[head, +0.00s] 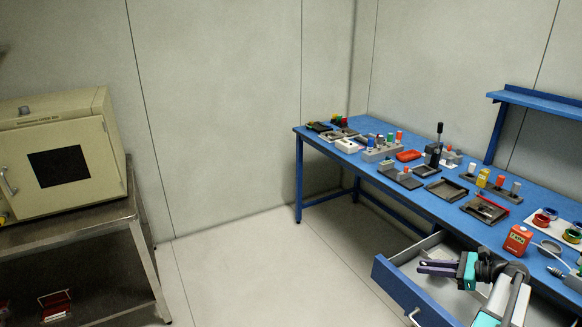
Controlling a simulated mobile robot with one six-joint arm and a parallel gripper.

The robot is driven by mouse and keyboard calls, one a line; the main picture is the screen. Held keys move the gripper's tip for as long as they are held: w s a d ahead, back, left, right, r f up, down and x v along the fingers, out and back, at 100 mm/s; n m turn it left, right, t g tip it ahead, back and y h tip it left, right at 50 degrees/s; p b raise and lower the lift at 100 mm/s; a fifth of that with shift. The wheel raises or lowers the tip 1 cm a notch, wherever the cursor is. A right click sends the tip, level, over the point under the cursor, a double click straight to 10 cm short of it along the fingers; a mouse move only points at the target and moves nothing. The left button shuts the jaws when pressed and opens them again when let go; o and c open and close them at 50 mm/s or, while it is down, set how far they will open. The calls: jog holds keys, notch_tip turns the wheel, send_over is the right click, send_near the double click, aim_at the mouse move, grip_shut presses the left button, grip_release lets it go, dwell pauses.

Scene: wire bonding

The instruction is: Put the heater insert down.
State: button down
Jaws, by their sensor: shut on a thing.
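My gripper (436,267) is at the lower right, above the open drawer (392,289) of the blue bench. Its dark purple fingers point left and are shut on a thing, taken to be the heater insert. The held thing is too small and too hidden by the fingers to make out its shape. My gripper appears apart from the drawer's front and from the bench top.
The blue bench (450,212) carries several fixtures, coloured-cap bottles, trays and spools. An orange-red box (517,240) stands near its front edge by my arm. A beige oven (62,150) sits on a metal table (70,222) at left. The floor between is clear.

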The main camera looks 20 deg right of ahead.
jog(key=shift+n+y, duration=0.3)
jog(key=w+a, duration=0.2)
jog(key=a, duration=0.1)
jog(key=w+a+r, duration=0.1)
jog(key=w+a, duration=0.1)
jog(key=a, duration=0.2)
jog(key=w+a+r, duration=0.1)
jog(key=w+a, duration=0.1)
jog(key=a, duration=0.1)
jog(key=shift+w+a+r, duration=0.2)
jog(key=shift+w+a, duration=0.05)
jog(key=shift+a, duration=0.05)
jog(key=w+a+r, duration=0.2)
jog(key=a, duration=0.9)
jog(key=w+a+r+n+g+y, duration=0.1)
jog(key=w+a+r, duration=0.1)
jog(key=a, duration=1)
jog(key=w+a+r+n+g, duration=0.1)
jog(key=w+a+r, duration=0.1)
jog(key=a, duration=1)
jog(key=shift+a+r+y, duration=0.2)
jog(key=shift+r+y, duration=0.2)
jog(key=shift+r, duration=0.25)
jog(key=shift+s, duration=0.1)
